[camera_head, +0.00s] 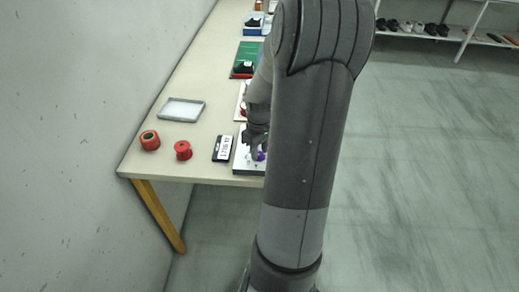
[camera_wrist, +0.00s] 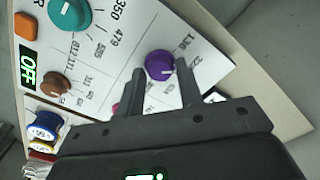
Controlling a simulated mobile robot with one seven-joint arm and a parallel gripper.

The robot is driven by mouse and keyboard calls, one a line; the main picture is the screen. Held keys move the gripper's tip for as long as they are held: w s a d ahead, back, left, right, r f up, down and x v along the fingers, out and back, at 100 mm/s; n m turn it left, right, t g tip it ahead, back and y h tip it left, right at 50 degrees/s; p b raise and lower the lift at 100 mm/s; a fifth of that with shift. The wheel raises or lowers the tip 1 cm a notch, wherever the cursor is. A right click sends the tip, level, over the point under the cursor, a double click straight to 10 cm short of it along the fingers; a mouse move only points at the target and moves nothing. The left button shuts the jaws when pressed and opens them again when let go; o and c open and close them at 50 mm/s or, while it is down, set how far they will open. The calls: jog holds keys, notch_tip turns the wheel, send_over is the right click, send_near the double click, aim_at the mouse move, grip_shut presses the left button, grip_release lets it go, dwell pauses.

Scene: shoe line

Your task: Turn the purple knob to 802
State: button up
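The purple knob (camera_wrist: 158,64) sits on a white control panel (camera_wrist: 120,50) with printed numbers around its dials. A pale pointer mark shows on the knob's right side; the number 802 is not readable. My gripper (camera_wrist: 161,72) is open, its two fingertips on either side of the knob in the wrist view. Whether they touch it I cannot tell. In the head view my gripper (camera_head: 256,142) is over the panel (camera_head: 241,164) at the near table end, with the purple knob (camera_head: 261,156) partly visible below it.
A black-and-white display box (camera_head: 222,149), red spools (camera_head: 183,150) and a tray (camera_head: 182,109) stand on the table.

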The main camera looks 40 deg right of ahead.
jog(key=c, duration=0.6)
jog(key=m, duration=0.5)
jog(key=shift+m, duration=0.4)
jog(key=m, duration=1.1)
jog(key=shift+m, duration=0.4)
jog(key=m, duration=0.6)
